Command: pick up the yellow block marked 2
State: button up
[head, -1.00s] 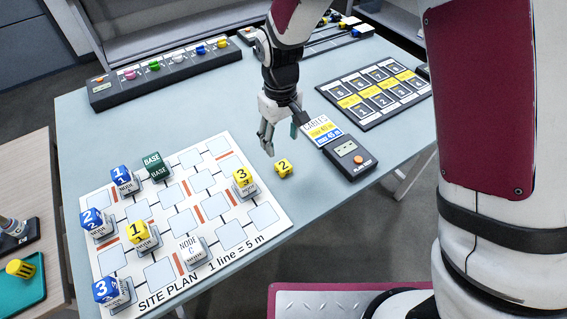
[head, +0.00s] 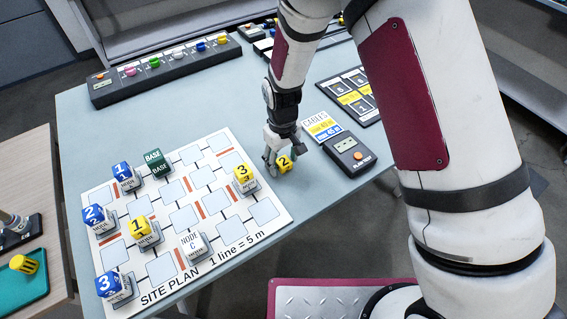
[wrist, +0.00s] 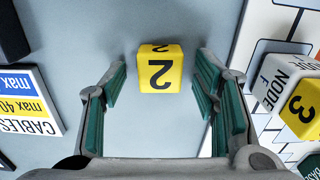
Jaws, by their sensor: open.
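The yellow block marked 2 (head: 284,163) lies on the blue-grey table just right of the site plan board. My gripper (head: 277,160) is low over the table at the block, coming from behind it. In the wrist view, the yellow block marked 2 (wrist: 160,70) sits between and just beyond the fingertips of my open gripper (wrist: 160,82). Gaps show on both sides of the block, and its black 2 faces the camera.
The site plan board (head: 160,268) carries several numbered blocks; the yellow block marked 3 (head: 243,173) is closest to my gripper. The CABLES card (head: 322,126) and a black handheld device (head: 347,155) lie to the right. Bare table lies around the block.

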jog(key=c, duration=1.1)
jog(key=shift+r, duration=0.15)
